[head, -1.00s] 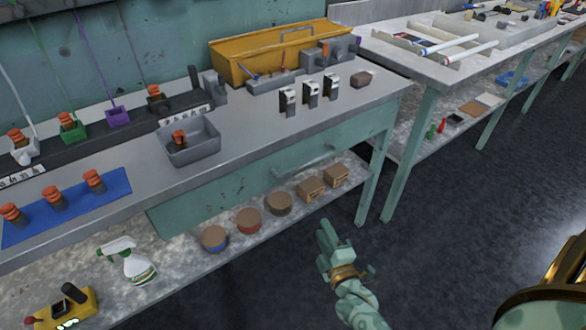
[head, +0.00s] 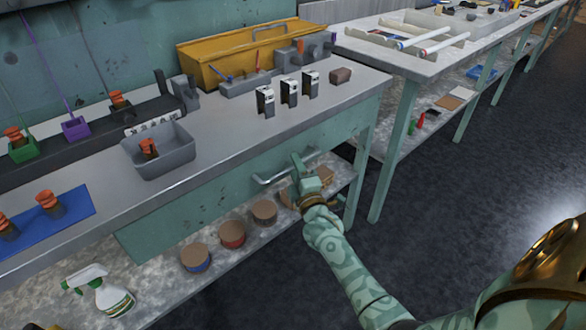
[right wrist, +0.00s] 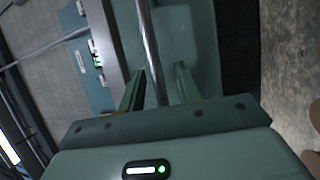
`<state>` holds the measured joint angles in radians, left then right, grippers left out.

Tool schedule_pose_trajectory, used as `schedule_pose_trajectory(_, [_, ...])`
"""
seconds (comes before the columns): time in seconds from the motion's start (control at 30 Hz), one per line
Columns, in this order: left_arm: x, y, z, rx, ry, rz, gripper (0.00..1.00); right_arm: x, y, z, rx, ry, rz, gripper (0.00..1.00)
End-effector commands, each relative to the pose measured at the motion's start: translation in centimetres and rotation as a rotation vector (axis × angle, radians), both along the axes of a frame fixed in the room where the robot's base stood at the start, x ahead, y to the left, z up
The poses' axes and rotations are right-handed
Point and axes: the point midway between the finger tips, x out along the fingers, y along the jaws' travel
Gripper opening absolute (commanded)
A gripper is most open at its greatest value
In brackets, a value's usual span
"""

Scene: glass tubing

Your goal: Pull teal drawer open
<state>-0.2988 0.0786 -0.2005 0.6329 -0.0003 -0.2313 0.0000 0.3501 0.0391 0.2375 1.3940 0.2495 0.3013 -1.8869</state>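The teal drawer (head: 200,207) sits under the grey workbench top, its front looking flush below the edge. Its metal bar handle (head: 268,180) is partly hidden by my right gripper (head: 301,167), which is at the handle's right part. In the right wrist view the handle bar (right wrist: 150,45) runs between the two fingers of my right gripper (right wrist: 158,82). The fingers are apart, with a gap visible on the right side of the bar; contact on the left side is unclear. My left gripper is not in view.
Below the drawer, a shelf holds several round brown-topped tins (head: 232,234) and a spray bottle (head: 103,290). The bench top (head: 225,150) carries a grey bin (head: 160,165) and a yellow toolbox (head: 235,55). The dark floor (head: 440,190) in front is open.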

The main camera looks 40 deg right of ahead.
Motion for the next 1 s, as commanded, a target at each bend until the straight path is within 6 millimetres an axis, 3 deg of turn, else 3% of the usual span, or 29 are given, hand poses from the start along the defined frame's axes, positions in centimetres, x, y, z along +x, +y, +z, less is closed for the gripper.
schedule_pose_trajectory(0.33, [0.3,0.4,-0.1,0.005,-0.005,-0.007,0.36,0.6,-0.2,0.2,0.001,0.0,0.0,0.34])
schedule_pose_trajectory(0.37, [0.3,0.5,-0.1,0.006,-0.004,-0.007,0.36,0.6,-0.2,0.2,0.001,0.0,0.0,0.31])
schedule_pose_trajectory(0.47, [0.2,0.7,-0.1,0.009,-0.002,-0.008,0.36,0.6,-0.2,0.2,0.001,0.0,0.0,0.03])
schedule_pose_trajectory(0.5, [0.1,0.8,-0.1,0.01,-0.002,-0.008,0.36,0.6,-0.2,0.2,0.001,0.0,0.0,0.0])
schedule_pose_trajectory(0.77, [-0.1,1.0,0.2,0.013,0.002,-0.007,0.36,0.2,-0.2,0.3,0.0,0.001,0.0,0.0])
schedule_pose_trajectory(1.0, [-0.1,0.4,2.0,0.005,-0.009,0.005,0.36,-3.0,-0.4,0.7,-0.001,0.001,0.001,0.0])
